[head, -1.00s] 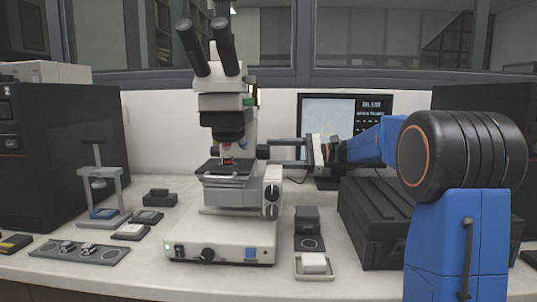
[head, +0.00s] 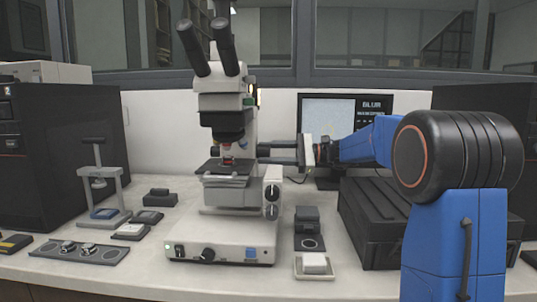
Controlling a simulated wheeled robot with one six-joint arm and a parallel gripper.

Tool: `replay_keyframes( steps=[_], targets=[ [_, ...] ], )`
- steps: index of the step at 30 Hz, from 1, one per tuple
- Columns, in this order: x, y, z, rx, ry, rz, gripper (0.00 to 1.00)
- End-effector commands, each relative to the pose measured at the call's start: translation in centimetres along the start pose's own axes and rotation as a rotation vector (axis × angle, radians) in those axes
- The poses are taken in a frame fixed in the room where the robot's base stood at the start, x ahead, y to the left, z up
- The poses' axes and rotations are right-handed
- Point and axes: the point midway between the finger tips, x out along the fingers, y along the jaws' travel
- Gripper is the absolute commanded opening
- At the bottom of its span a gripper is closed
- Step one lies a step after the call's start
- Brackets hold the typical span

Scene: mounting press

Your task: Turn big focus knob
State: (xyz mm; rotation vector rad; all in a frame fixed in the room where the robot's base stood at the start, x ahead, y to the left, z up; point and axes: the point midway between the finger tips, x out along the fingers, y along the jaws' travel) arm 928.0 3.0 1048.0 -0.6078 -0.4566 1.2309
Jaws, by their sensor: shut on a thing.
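The white microscope (head: 228,150) stands in the middle of the bench, its two eyepieces pointing up and left. The big focus knob (head: 263,151) is a small dark shape on the right side of its column, at stage height. My gripper (head: 268,152) reaches in from the right with its two dark fingers around the knob and is shut on it. The fingers hide part of the knob. Two more dark round knobs (head: 271,202) sit lower on the microscope's right side, below the fingers and apart from them.
A monitor (head: 345,115) stands behind my wrist. A black case (head: 395,222) lies on the right below my arm. A small dark block (head: 307,220) and a white dish (head: 313,266) sit right of the microscope base. A small stand (head: 104,190) is on the left.

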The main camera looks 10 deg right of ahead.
Motion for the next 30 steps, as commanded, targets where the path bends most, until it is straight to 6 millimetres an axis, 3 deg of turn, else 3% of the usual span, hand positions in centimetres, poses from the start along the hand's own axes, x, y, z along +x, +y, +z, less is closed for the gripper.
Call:
replay_keyframes(
  steps=[30],
  targets=[
    [-0.03, -0.07, 0.05, -0.501, 0.012, 0.012, 0.17]
  ],
)
